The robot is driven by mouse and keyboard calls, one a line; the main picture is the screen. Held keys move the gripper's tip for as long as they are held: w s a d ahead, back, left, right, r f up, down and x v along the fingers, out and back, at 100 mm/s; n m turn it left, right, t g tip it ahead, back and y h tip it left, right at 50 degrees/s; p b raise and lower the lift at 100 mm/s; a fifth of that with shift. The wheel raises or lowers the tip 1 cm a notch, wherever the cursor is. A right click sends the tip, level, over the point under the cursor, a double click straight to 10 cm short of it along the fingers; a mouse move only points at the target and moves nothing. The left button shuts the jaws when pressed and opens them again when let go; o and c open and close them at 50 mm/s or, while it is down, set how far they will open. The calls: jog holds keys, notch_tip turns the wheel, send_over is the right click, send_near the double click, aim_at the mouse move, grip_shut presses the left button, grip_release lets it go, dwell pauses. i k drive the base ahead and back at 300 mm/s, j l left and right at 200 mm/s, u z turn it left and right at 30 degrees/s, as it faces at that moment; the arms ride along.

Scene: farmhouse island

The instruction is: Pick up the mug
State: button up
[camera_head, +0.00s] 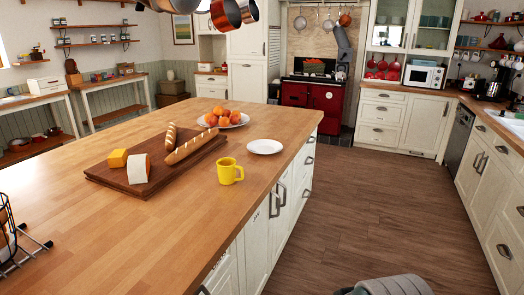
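The yellow mug (229,171) stands upright on the wooden top of the kitchen island (115,245), near its right edge. My gripper does not show in this view. Only a grey rounded part, which looks like a piece of my arm, shows at the bottom edge.
The board holds bread (197,148) and cheese (117,158). Behind it is a plate of fruit (222,118). A dark wire rack (15,245) stands at the island's left front. Pans (226,15) hang above. The wooden floor (385,200) right of the island is clear.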

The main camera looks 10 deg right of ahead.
aim_at(227, 167)
jog(key=i+l+u, duration=0.1)
jog(key=i, duration=0.4)
jog(key=i+l+u, duration=0.1)
jog(key=i+l, duration=0.3)
jog(key=i+l+u, duration=0.1)
jog(key=i+l, duration=0.2)
jog(key=i, duration=0.25)
jog(key=i+l+u, duration=0.1)
jog(key=i+l, duration=0.25)
jog(key=i, duration=0.15)
